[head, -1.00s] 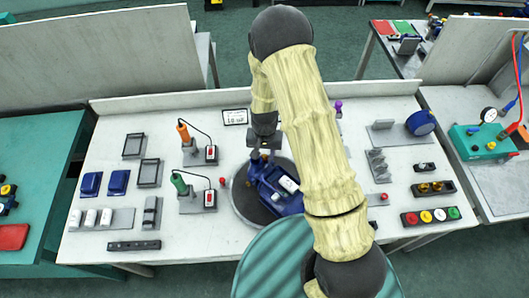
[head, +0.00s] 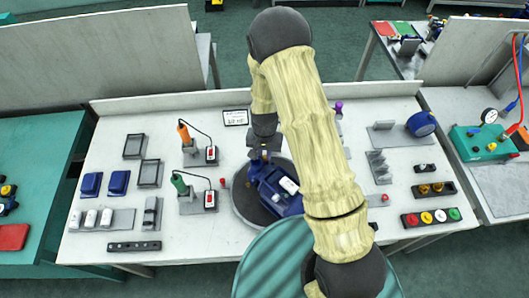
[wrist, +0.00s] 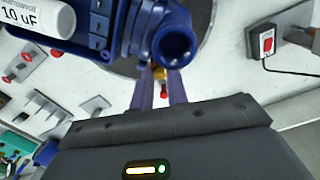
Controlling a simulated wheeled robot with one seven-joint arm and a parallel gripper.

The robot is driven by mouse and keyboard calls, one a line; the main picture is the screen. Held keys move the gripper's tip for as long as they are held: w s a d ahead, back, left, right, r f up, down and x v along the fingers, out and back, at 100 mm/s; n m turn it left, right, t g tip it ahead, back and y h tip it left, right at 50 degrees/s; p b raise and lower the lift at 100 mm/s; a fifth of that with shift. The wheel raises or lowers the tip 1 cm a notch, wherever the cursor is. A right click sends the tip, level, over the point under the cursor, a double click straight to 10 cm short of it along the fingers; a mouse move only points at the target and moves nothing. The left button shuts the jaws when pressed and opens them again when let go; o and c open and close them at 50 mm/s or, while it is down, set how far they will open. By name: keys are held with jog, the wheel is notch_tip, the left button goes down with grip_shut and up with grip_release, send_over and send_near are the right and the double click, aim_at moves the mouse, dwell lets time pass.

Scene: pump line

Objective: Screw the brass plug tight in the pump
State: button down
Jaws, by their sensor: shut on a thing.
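The blue pump (head: 275,190) sits on a round dark turntable (head: 240,207) at the middle of the bench. In the wrist view the pump (wrist: 110,30) fills the top, with a round blue port (wrist: 176,46) facing the camera. My gripper (wrist: 160,82) is shut on the brass plug (wrist: 159,73), a small bit of which shows between the fingertips beside the pump body. Fingers and pump hide most of the plug, so I cannot tell how deep it sits. In the head view my gripper (head: 264,155) is at the pump's far end.
A black holder with brass plugs (head: 432,188) and a row of coloured caps (head: 430,216) stand at the right. Orange (head: 184,133) and green (head: 180,183) corded tools stand left of the turntable. A red peg (head: 223,183) stands close by its left edge.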

jog(key=shift+m, duration=1.2)
jog(key=shift+m+p, duration=0.35)
jog(key=shift+m, duration=1.35)
jog(key=c, duration=1.4)
grip_release()
jog(key=shift+c, duration=0.2)
jog(key=shift+f+n+b, duration=0.1)
jog(key=shift+n+b, duration=0.2)
jog(key=shift+n, duration=1.3)
